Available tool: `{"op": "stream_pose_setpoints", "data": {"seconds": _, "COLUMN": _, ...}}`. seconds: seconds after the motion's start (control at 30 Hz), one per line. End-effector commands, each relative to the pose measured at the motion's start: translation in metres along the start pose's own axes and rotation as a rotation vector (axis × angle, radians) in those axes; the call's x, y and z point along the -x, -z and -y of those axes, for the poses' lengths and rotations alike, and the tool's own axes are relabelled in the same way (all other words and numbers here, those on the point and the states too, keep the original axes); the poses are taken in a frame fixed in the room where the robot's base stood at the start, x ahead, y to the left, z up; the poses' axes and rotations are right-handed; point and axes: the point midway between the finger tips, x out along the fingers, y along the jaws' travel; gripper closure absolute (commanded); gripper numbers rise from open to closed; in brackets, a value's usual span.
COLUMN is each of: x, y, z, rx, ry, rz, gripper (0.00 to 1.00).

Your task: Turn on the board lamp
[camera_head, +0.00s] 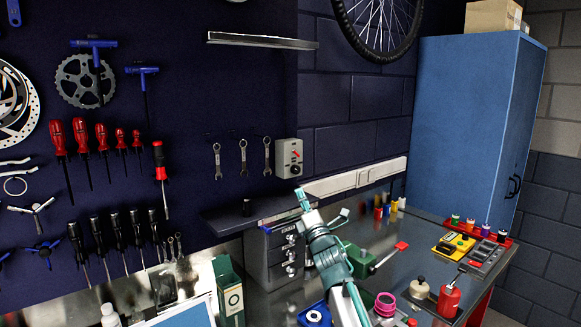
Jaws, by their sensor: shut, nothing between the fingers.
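A long thin metal lamp bar (262,41) is fixed high on the dark tool board (225,95); I see no glow from it. My gripper (301,194) is shut and empty, just below the box in the picture. I cannot tell its distance from the box. Nothing hides the box's face.
Several wrenches (243,158) hang left of the box. A small shelf (240,214) and grey drawers (275,255) stand below. A white power strip (355,178) runs along the wall to the right. Bottles and trays crowd the bench (405,262). A blue cabinet (470,120) stands at right.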

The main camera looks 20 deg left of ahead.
Motion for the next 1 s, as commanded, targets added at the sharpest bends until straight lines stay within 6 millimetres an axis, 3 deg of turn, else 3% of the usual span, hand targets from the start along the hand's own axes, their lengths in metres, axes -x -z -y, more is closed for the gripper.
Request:
{"op": "stream_pose_setpoints", "data": {"seconds": 0.13, "x": -0.002, "y": 0.011, "z": -0.008, "rx": 0.005, "ry": -0.023, "rz": -0.013, "gripper": 1.00}}
{"op": "stream_pose_setpoints", "data": {"seconds": 0.63, "x": -0.009, "y": 0.010, "z": -0.008, "rx": 0.005, "ry": -0.023, "rz": -0.013, "gripper": 1.00}}
{"op": "stream_pose_setpoints", "data": {"seconds": 0.77, "x": -0.021, "y": 0.010, "z": -0.008, "rx": 0.005, "ry": -0.023, "rz": -0.013, "gripper": 1.00}}
{"op": "stream_pose_setpoints", "data": {"seconds": 1.0, "x": -0.061, "y": 0.010, "z": -0.009, "rx": 0.005, "ry": -0.022, "rz": -0.013, "gripper": 1.00}}
